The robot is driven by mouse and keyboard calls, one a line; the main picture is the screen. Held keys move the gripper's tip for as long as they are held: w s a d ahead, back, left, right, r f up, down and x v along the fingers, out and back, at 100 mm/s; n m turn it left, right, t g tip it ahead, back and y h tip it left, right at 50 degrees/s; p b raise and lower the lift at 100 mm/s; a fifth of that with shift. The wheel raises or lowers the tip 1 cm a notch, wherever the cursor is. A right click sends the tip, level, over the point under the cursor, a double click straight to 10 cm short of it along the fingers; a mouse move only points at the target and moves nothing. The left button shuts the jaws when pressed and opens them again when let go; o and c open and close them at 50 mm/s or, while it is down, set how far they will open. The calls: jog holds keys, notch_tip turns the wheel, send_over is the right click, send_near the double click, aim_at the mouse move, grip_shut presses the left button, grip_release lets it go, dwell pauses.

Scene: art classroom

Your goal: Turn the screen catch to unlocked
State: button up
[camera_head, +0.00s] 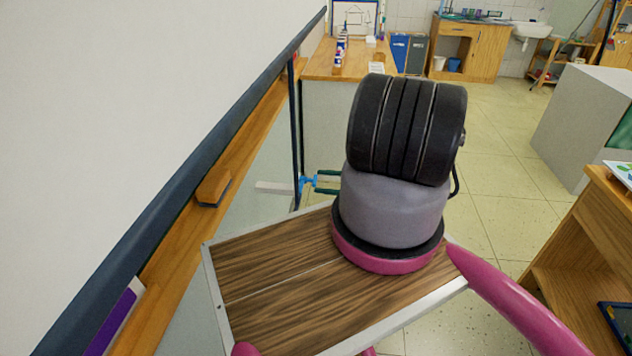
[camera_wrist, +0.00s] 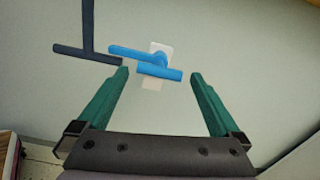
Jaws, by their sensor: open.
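The screen catch (camera_wrist: 150,70) is a bright blue piece with a bar pointing up and left and a shorter crossbar nearer me. It sits over a pale plate (camera_wrist: 160,48) on a grey-green surface in the wrist view. In the head view the catch (camera_head: 304,184) is small, beside the foot of a dark upright. My gripper (camera_wrist: 160,75) is open, its two green fingers on either side of the crossbar, with visible gaps. In the head view my gripper (camera_head: 316,182) shows beyond my arm, close to the catch. I cannot tell whether the catch is locked.
A large white board (camera_head: 130,90) with a dark frame and wooden ledge fills the left. A wooden eraser-like block (camera_head: 213,185) rests on the ledge. A dark upright (camera_wrist: 87,30) with a crossbar stands left of the catch. Wooden furniture (camera_head: 570,240) is at right; floor between is clear.

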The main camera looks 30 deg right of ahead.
jog(key=shift+x, duration=1.45)
grip_shut()
